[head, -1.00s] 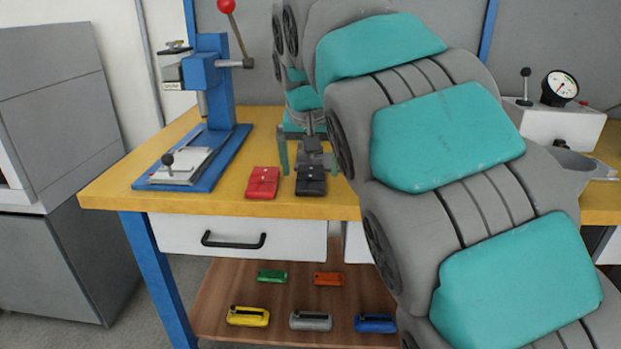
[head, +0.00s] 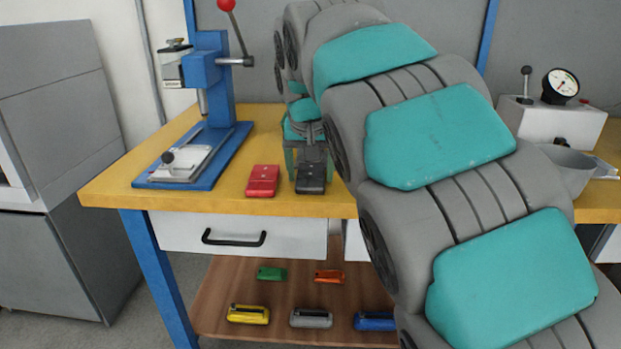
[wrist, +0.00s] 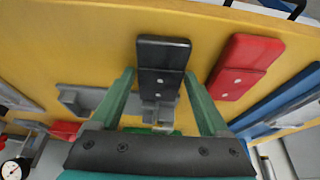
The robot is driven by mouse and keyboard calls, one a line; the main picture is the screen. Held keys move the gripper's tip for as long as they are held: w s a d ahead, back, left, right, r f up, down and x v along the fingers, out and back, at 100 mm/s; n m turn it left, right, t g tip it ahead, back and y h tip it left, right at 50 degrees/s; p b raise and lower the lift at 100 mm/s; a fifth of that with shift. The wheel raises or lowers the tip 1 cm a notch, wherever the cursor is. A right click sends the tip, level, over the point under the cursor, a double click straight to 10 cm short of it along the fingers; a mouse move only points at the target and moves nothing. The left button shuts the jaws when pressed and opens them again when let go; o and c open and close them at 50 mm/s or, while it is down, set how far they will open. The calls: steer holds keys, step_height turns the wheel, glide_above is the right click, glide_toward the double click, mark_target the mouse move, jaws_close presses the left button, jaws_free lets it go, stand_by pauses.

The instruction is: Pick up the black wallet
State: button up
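The black wallet (head: 311,178) lies flat on the yellow bench top near its front edge. It also shows in the wrist view (wrist: 163,56), at the top centre. My gripper (wrist: 160,76) is open, with its two green fingers spread either side of the wallet's nearer part in the wrist view. In the head view my gripper (head: 309,162) is just behind the wallet, partly hidden by my arm. I cannot tell whether the fingers touch the wallet.
A red wallet (head: 263,181) lies just left of the black one. A blue lever press (head: 212,90) stands further left. A white box with a gauge (head: 551,121) and a grey bowl (head: 568,168) are at the right. Several small coloured items lie on the lower shelf (head: 280,300).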

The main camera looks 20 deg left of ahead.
mark_target(311, 170)
steer(key=c, duration=1)
steer(key=shift+r, duration=0.1)
steer(key=shift+r, duration=1.8)
steer(key=s+d, duration=0.2)
steer(key=s, duration=0.3)
steer(key=s+d+r+b, duration=0.1)
steer(key=s+d, duration=0.1)
steer(key=s, duration=0.3)
steer(key=s+d+b, duration=0.1)
steer(key=s, duration=0.4)
steer(key=shift+d+r, duration=0.25)
steer(key=shift+d, duration=0.15)
